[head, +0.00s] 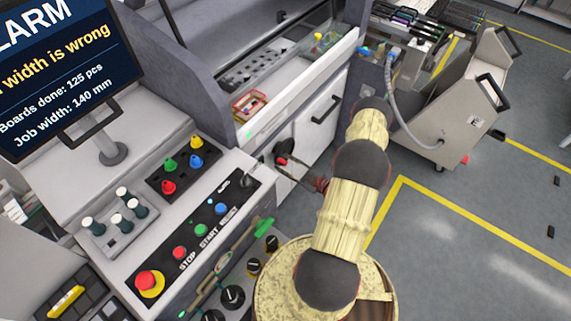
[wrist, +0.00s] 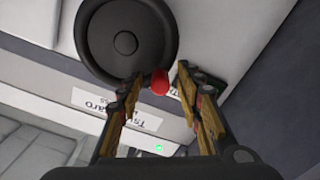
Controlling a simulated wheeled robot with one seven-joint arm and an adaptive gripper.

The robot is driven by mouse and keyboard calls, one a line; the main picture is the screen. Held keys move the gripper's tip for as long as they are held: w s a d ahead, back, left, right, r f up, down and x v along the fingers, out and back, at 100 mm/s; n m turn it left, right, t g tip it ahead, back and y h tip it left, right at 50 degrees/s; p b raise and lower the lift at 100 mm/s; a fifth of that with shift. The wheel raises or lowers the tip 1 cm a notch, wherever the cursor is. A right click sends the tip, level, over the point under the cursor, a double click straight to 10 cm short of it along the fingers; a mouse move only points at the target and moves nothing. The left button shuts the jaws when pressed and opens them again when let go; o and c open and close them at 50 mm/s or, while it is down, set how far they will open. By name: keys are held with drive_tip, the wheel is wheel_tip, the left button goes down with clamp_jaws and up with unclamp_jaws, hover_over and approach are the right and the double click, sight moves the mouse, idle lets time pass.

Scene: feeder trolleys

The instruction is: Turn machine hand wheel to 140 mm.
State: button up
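The black hand wheel (wrist: 128,42) is at the upper left of the wrist view, on the pale machine front. Its red knob (wrist: 160,82) shows near the wheel's lower right rim. My gripper (wrist: 160,76) is open, with the knob between or just beyond its fingertips; contact cannot be told. In the head view the wheel (head: 285,148) is small and dark on the machine's side, and my gripper (head: 289,168) reaches towards it, small and partly unclear. The screen (head: 60,75) shows an alarm, "width is wrong", and "Job width: 140 mm". No width scale is readable.
The control panel (head: 200,228) with coloured buttons and knobs lies left of my arm. A drawer handle (head: 325,108) sits right of the wheel. A feeder trolley (head: 445,120) stands at the upper right. Grey floor with yellow lines is open on the right.

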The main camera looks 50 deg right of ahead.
drive_tip(key=s+d, duration=0.1)
drive_tip(key=s, duration=1.1)
